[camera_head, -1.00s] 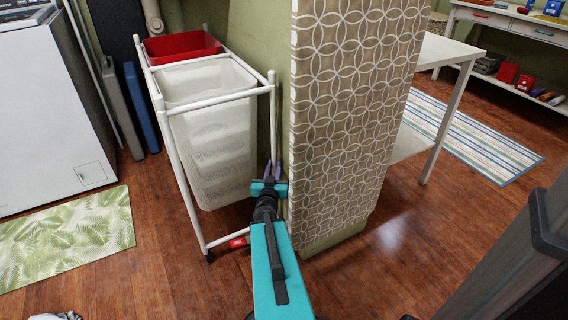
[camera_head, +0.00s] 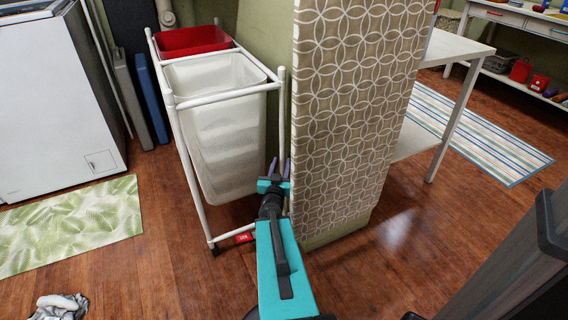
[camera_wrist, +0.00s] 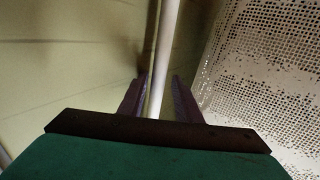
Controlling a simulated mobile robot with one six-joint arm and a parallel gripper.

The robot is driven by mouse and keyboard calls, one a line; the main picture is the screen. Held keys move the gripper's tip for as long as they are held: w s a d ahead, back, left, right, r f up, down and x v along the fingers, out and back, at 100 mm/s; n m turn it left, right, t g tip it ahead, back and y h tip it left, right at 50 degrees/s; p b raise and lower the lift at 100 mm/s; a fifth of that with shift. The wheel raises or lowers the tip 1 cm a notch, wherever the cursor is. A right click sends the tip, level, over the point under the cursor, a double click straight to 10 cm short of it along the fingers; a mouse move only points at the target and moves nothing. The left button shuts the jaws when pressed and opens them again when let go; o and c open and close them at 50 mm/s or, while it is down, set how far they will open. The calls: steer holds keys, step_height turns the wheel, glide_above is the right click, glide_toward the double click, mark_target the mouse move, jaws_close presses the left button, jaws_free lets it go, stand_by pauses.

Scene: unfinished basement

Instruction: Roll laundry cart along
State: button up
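The laundry cart (camera_head: 187,185) is a white tube frame on small wheels, standing upright in the head view. It holds a white perforated bin (camera_head: 222,135) and a red bin (camera_head: 190,40) behind it. My gripper (camera_head: 279,168) is low at the cart's near right post (camera_head: 282,115). In the wrist view my gripper (camera_wrist: 160,80) has its two purple fingers apart, one on each side of the white post (camera_wrist: 164,50). A small gap shows at the left finger; I cannot tell whether the right one touches. The bin's wall (camera_wrist: 265,60) is to the right.
A patterned partition (camera_head: 345,120) stands close to the cart's right. A white appliance (camera_head: 55,105) and a leaf-print mat (camera_head: 75,225) are at left. Crumpled cloth (camera_head: 60,307) lies at the lower left. Wood floor is clear in front of the cart.

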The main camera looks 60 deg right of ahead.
steer(key=shift+s+d+r, duration=0.2)
steer(key=shift+d+r, duration=0.05)
steer(key=shift+r, duration=0.05)
steer(key=shift+a+p, duration=0.1)
steer(key=shift+p, duration=0.5)
steer(key=shift+s+a+r+p, duration=0.1)
steer(key=shift+s+a+p, duration=0.15)
steer(key=shift+p, duration=0.35)
steer(key=p+v, duration=0.1)
steer(key=p, duration=0.1)
steer(key=p+v, duration=0.1)
steer(key=p, duration=0.1)
steer(key=shift+w+a, duration=0.1)
steer(key=shift+a, duration=0.25)
steer(key=shift+f+p+v, duration=0.2)
steer(key=shift+p+v, duration=0.9)
steer(key=shift+p, duration=0.1)
steer(key=shift+f+p+v, duration=0.2)
steer(key=shift+p+v, duration=0.9)
steer(key=shift+p, duration=0.1)
steer(key=shift+w, duration=0.1)
steer(key=shift+w+a, duration=0.1)
